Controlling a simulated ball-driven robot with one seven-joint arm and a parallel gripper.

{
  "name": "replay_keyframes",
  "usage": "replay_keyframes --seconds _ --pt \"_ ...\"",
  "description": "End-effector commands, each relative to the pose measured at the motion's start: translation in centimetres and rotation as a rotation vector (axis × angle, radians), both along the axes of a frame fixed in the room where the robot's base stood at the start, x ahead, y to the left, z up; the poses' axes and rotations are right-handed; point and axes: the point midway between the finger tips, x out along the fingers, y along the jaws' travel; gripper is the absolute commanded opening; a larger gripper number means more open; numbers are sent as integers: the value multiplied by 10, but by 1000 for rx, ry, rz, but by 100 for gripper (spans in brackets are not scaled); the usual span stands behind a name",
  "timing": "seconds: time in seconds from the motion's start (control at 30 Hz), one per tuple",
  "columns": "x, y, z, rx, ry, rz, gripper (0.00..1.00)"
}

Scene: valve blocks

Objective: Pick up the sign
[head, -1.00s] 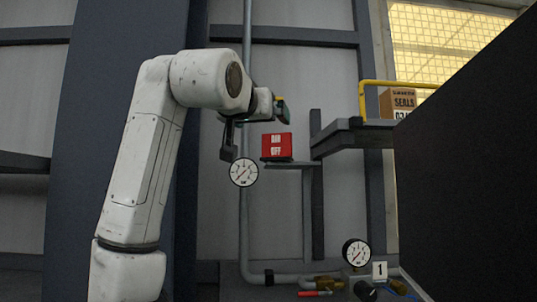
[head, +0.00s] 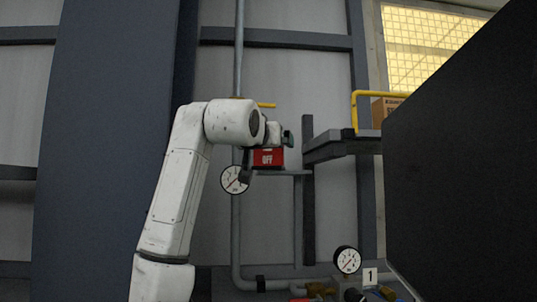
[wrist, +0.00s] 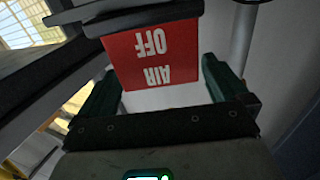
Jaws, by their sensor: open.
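The red sign (head: 268,158) with white letters stands on a small grey shelf (head: 285,172) in the head view. My arm's end covers its upper part there. In the wrist view the sign (wrist: 155,55) appears upside down and reads "AIR OFF". My gripper (wrist: 158,68) is open, with one green finger on each side of the sign's free edge. The sign appears between or just beyond the fingertips; I cannot tell the exact depth. I see no clear contact. In the head view my gripper (head: 272,140) is at the sign, its fingers mostly hidden.
A round gauge (head: 234,180) sits on the vertical pipe just left of the sign. A larger dark shelf (head: 340,147) with a yellow rail (head: 354,110) and a box (head: 385,110) is to the right. A big dark panel (head: 460,170) fills the right side. Another gauge (head: 347,260) is below.

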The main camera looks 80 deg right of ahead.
Motion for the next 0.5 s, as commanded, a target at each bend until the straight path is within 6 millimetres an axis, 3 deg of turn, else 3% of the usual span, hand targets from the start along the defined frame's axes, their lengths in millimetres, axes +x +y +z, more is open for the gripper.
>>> replay_keyframes --seconds 0.23,0.5 --pt "0 -4 -1 0 0 1 100" --pt "0 -4 0 0 -1 1 75"
